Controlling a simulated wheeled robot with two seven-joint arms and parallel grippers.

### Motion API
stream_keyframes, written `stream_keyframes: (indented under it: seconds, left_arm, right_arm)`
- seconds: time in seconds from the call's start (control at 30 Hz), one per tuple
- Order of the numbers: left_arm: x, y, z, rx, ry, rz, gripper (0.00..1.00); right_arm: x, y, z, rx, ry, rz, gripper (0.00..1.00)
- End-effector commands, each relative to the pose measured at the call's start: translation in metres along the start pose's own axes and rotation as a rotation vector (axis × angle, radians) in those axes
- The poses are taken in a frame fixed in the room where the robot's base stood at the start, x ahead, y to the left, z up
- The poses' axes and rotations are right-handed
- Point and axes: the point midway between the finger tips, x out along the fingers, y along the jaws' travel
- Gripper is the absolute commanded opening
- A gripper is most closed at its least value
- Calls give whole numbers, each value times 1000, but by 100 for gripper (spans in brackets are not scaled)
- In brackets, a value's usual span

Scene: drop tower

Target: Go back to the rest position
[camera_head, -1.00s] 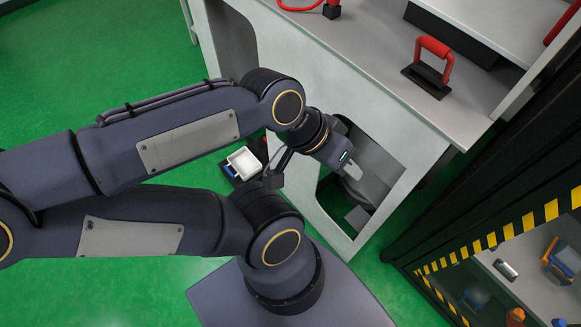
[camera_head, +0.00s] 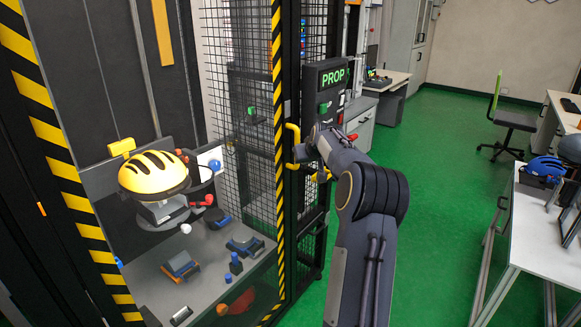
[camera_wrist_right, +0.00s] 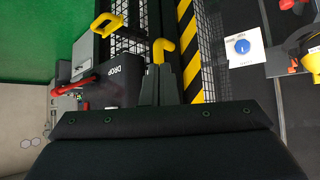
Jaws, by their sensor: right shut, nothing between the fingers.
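My right arm comes in from the bottom of the head view, and its gripper (camera_head: 303,152) is by the yellow handle (camera_head: 293,138) on the drop tower's door frame. In the right wrist view the gripper's fingers (camera_wrist_right: 160,84) are shut and empty. The yellow handle (camera_wrist_right: 163,48) rises just past the fingertips; I cannot tell whether they touch. My left gripper is not in view.
The control box (camera_head: 328,88) with green lettering stands beside the gripper. Striped posts (camera_head: 277,150) and mesh (camera_head: 248,100) border the tower. Inside, a yellow helmet (camera_head: 153,172) sits on a stand. Green floor (camera_head: 440,150) is clear to the right; a white table (camera_head: 540,230) stands there.

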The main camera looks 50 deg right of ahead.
Motion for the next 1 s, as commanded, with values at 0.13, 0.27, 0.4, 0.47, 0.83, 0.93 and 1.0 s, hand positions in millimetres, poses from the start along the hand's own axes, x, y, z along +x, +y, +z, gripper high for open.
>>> stream_keyframes:
  seconds: [0.13,0.27,0.4,0.47,0.83,0.93,1.0]
  left_arm:
    - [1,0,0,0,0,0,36]
    - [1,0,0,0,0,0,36]
    - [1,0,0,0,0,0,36]
    - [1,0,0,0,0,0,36]
    - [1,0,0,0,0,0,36]
    - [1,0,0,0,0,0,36]
    - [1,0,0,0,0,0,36]
  right_arm:
    - [-5,2,0,0,-1,0,0]
    - [-5,3,0,0,-1,0,0]
    - [-13,-9,0,-3,-5,-16,0]
    - [-24,-26,1,-8,-13,-41,0]
    - [-191,-195,105,-67,-167,-334,0]
    - [-236,-224,160,-89,-222,-411,0]
    - [-264,-240,203,-107,-263,-461,0]
